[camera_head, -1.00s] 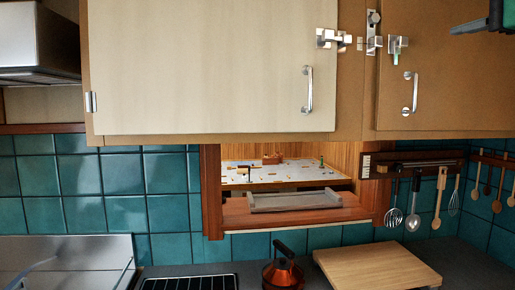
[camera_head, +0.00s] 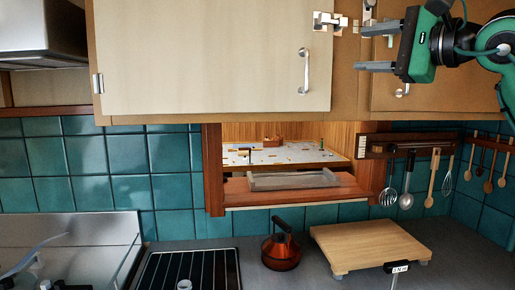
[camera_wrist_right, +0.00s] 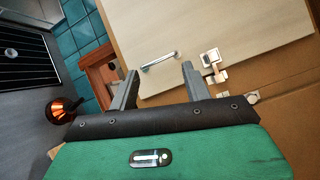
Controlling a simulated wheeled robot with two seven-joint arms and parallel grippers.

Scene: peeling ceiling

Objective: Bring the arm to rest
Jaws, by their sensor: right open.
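My right gripper (camera_head: 362,48) is in the upper right of the head view, with its arm coming in from the right. Its two grey fingers point left and are apart with nothing between them. They are in front of the wall cupboards and hide part of the right door (camera_head: 430,98) and its handle. In the right wrist view the open fingers (camera_wrist_right: 160,70) stand on either side of the pale door's handle in the picture; whether they touch anything cannot be told. My left gripper is not in view.
Utensils hang on a rack (camera_head: 415,145) below the gripper. An orange kettle (camera_head: 281,252) and a wooden board (camera_head: 370,243) stand on the counter (camera_head: 455,262).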

